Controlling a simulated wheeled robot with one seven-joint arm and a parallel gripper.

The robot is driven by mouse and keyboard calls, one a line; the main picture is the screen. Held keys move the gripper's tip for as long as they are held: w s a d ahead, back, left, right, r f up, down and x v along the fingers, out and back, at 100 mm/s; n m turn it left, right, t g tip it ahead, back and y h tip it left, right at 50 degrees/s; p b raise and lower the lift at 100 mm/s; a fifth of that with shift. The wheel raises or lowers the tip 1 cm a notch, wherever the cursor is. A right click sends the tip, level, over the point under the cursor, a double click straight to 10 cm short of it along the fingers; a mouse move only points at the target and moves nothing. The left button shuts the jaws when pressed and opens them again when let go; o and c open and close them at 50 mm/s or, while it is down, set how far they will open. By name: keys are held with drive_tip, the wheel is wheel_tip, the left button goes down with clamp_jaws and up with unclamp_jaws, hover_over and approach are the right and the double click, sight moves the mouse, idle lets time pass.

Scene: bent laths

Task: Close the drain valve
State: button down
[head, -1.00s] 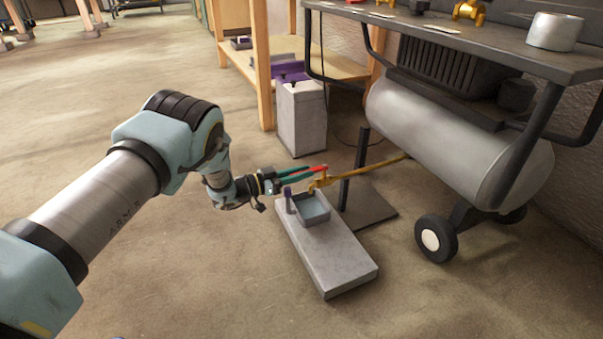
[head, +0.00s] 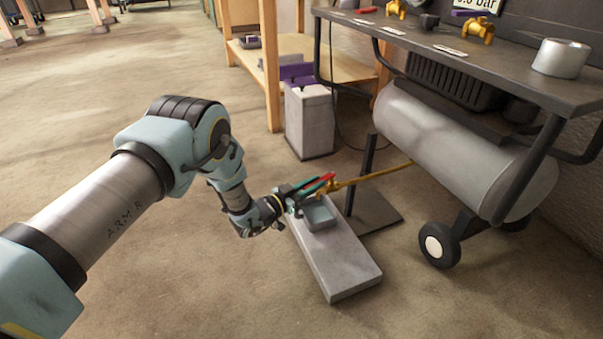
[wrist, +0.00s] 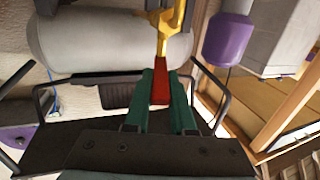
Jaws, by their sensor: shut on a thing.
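The drain valve (head: 334,184) is a brass fitting at the end of a thin brass pipe (head: 378,173) that runs to the grey compressor tank. Its red lever (head: 322,183) points left and slightly toward me in the head view. My gripper (head: 306,191) has green fingers and is shut on the lever. In the wrist view, my gripper (wrist: 162,92) holds the red lever (wrist: 160,86) between its fingertips, with the brass valve (wrist: 165,28) just beyond. The fingers hide part of the lever.
A small grey pan (head: 319,214) stands under the valve on a grey slab (head: 342,268). A dark stand (head: 367,170) supports the pipe. The compressor tank (head: 450,150) and wheel (head: 437,243) are to the right, below a dark shelf. A grey bin (head: 309,125) stands behind. The front floor is clear.

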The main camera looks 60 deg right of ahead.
drive_tip(key=s+n+t+p, duration=0.1)
drive_tip(key=t, duration=0.1)
drive_tip(key=n+t+h, duration=0.1)
drive_tip(key=t, duration=0.1)
drive_tip(key=s+n+t+p, duration=0.1)
drive_tip(key=shift+s+a+n+t+p, duration=0.3)
drive_tip(key=shift+a+n+t, duration=0.1)
drive_tip(key=s+d+n+t+y+b, duration=0.3)
drive_tip(key=s+n+t+y+b, duration=0.3)
drive_tip(key=n+t, duration=0.4)
drive_tip(key=shift+f+n+t+b, duration=0.15)
drive_tip(key=shift+n+t+b, duration=0.45)
drive_tip(key=shift+t, duration=1.9)
drive_tip(key=shift+y, duration=0.3)
drive_tip(key=c, duration=0.8)
unclamp_jaws()
drive_tip(key=shift+o, duration=0.2)
